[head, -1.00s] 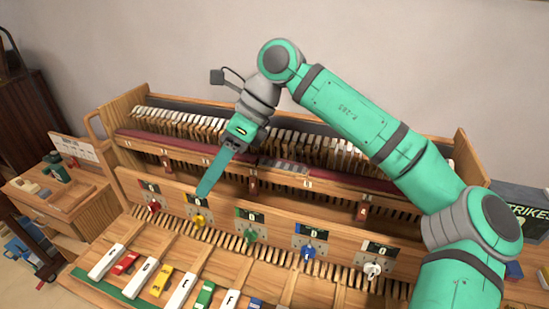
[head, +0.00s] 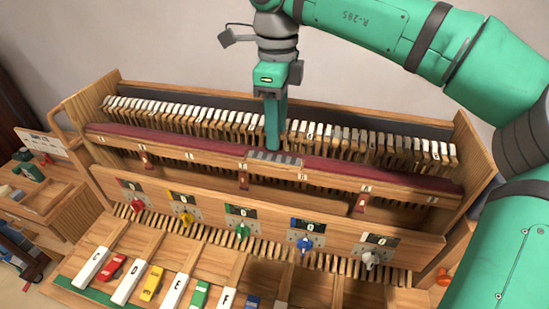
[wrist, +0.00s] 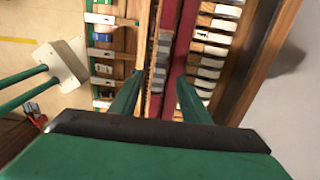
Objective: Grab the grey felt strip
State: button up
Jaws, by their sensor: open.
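The grey felt strip (head: 274,158) is a short, dark grey segmented piece on the middle of the long dark red rail (head: 200,144). In the wrist view the strip (wrist: 160,68) lies lengthwise between my two green fingers, closer to the left one. My gripper (head: 272,147) points down just above and behind the strip in the head view. In the wrist view my gripper (wrist: 159,82) is open with nothing held. I cannot tell the exact height of the fingertips over the strip.
A row of white-topped hammers (head: 350,134) runs behind the rail. In front stands a wooden panel (head: 155,198) with coloured knobs, and lettered keys (head: 130,281) lie below it. A side table (head: 45,205) is at left.

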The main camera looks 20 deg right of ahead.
aim_at(276, 157)
jog(key=shift+f, duration=0.55)
jog(key=shift+a+f, duration=0.25)
jog(key=shift+f, duration=0.2)
jog(key=f, duration=0.4)
jog(key=shift+s+d+f, duration=0.1)
jog(key=shift+d+f, duration=0.2)
jog(key=shift+d, duration=0.1)
jog(key=shift+a, duration=0.15)
grip_shut()
